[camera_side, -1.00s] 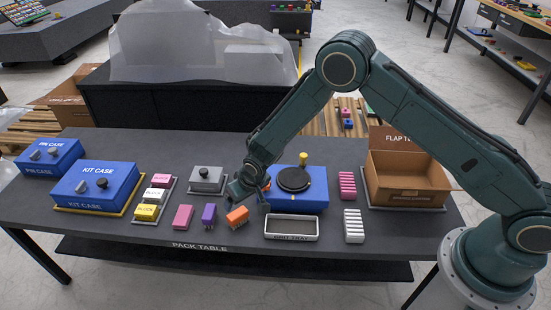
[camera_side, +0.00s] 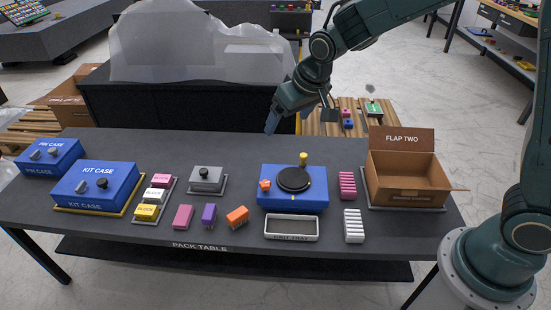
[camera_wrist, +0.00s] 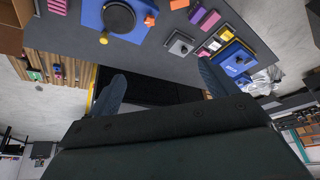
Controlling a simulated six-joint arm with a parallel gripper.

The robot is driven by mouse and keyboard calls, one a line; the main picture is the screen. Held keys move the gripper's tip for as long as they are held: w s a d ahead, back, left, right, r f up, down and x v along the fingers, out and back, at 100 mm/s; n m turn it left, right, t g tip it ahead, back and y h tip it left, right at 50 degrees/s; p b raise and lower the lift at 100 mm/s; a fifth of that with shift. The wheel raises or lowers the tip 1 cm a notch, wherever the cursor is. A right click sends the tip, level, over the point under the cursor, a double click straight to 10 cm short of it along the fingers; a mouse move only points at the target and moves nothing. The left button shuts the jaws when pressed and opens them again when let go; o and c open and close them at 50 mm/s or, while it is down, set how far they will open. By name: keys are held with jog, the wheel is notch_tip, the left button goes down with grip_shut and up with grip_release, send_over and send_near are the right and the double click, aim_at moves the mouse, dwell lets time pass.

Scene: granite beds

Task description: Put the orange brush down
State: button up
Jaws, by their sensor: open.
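The orange brush (camera_side: 237,215) lies on the dark pack table near its front edge, bristles toward the front, right of a purple brush (camera_side: 209,214). Nothing holds it. In the wrist view an orange piece at the top edge looks like the brush (camera_wrist: 180,3), partly cut off. My gripper (camera_side: 290,112) is raised high above the back of the table, well away from the brush. In the wrist view its two fingers (camera_wrist: 160,86) are wide apart with nothing between them.
A blue device (camera_side: 292,203) with a black disc, yellow knob and small orange knob stands right of the brush. A grey tray (camera_side: 291,238) lies in front of it.

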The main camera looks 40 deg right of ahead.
jog(key=s+d+r, duration=0.5)
jog(key=s+r, duration=0.5)
jog(key=s, duration=0.3)
jog(key=s+d, duration=0.2)
jog(key=s, duration=1.3)
jog(key=shift+d+r+t, duration=0.25)
jog(key=shift+d+t, duration=0.05)
